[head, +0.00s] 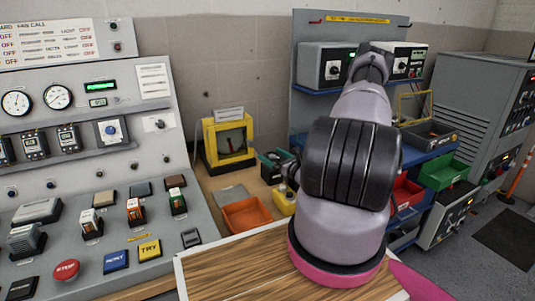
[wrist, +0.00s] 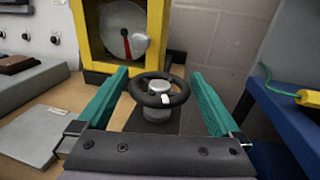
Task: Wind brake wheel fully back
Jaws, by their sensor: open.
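The brake wheel (wrist: 184,93) is a small black hand wheel with a grey hub and a white mark on the near side of its rim. It shows in the wrist view, in front of a yellow-framed box (wrist: 91,40). Inside the box is a pale round dial with a red pointer. My gripper (wrist: 159,74) is open, its two teal fingers spread on either side of the wheel with visible gaps. I cannot tell how near the fingertips are in depth.
A control console (head: 100,185) with gauges, switches and buttons fills the left. An orange tray (head: 246,214) lies on the bench. A blue rack (head: 300,95) with red and green bins stands at the right, beside a grey cabinet (head: 475,95). My arm covers the middle.

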